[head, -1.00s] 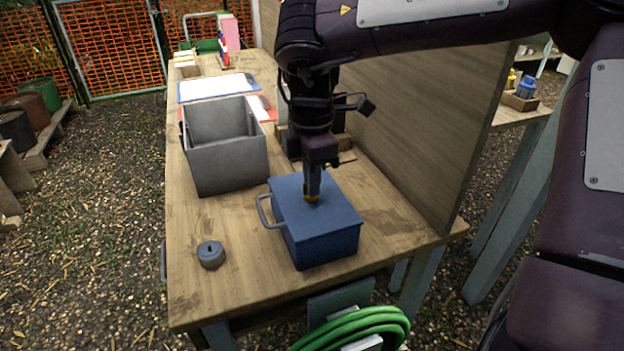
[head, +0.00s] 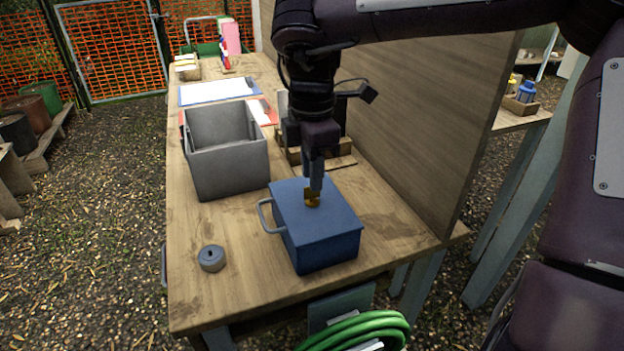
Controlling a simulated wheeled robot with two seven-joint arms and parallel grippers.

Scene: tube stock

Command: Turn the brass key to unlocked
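The brass key (head: 312,201) stands upright in the top of a blue box (head: 331,214) with a side handle, on the wooden table. My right gripper (head: 314,188) points straight down just above the key, its fingertips at or very near the key's upper end. Whether the fingers touch or grip the key is too small to tell. The lock marks around the key cannot be made out. My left gripper is not in view.
A grey open bin (head: 229,165) stands behind the box to the left. A small grey round piece (head: 211,258) lies at the front left of the table. A wooden panel (head: 420,120) rises along the right side. A green hose (head: 360,331) hangs at the front edge.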

